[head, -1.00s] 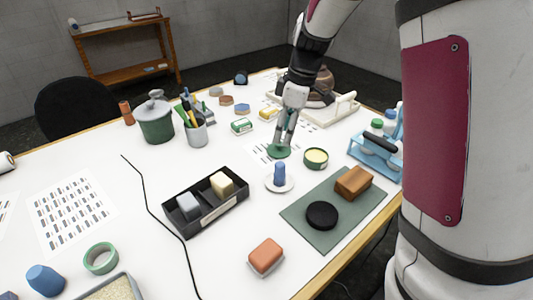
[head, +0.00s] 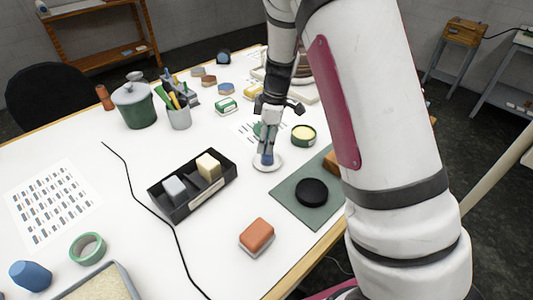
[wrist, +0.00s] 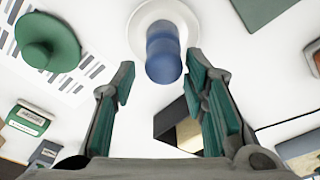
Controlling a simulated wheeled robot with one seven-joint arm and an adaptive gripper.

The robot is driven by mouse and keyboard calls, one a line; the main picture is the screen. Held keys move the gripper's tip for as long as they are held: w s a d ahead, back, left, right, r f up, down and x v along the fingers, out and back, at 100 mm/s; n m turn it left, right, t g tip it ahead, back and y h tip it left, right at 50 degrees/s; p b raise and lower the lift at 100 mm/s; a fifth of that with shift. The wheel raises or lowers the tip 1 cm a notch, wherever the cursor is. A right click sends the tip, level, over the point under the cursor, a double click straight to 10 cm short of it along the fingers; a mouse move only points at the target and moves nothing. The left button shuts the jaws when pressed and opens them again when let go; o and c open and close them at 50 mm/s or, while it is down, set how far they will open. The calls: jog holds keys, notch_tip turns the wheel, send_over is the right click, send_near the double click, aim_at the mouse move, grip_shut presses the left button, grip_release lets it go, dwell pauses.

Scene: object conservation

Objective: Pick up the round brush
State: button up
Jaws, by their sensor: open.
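A black round thing (head: 311,192), perhaps the round brush, lies on the green mat (head: 290,209) in the head view. A green round piece with a knob (wrist: 48,42) lies on a printed sheet in the wrist view; I cannot tell which one is the brush. My gripper (head: 266,153) is open and points down over a small white saucer (head: 280,163) that bears a blue rounded piece (wrist: 163,55). In the wrist view the blue piece shows between the fingertips of my gripper (wrist: 162,72); contact cannot be told.
A black divided tray (head: 190,210) holds a grey and a cream block. An orange block (head: 257,235) lies near the front edge. A black cable (head: 160,215) crosses the table. My arm hides the table's right side.

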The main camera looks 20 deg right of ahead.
notch_tip(320, 180, down, 5)
jog(key=shift+s+a+f+b, duration=0.1)
jog(key=shift+b, duration=0.5)
jog(key=c, duration=0.8)
